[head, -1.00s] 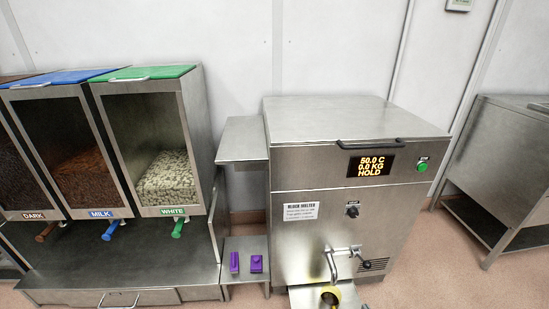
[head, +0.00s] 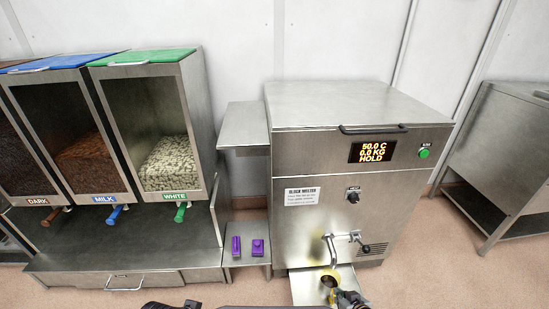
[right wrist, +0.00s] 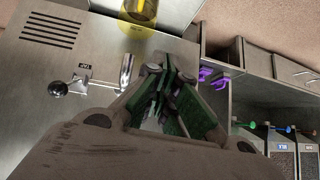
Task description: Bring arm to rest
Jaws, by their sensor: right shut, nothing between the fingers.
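My right gripper (head: 338,293) is low in the head view, in front of the block melter (head: 315,230). In the right wrist view its fingers (right wrist: 170,75) are together with nothing between them. A yellow jug (head: 331,275) stands on the melter's drip tray (head: 303,287) below the spout; the gripper is close beside it in the picture, and whether they touch is unclear. In the right wrist view the see-through yellow jug (right wrist: 140,14) is at the top, apart from the fingers. Dark parts of mine show at the bottom edge; I make out no left gripper.
The melter's display (head: 373,152) reads 50.0 C, 0.0 KG, HOLD. Two purple items (head: 257,247) lie on a small side shelf (head: 247,262). Dark, milk and white hoppers (head: 165,120) stand at left.

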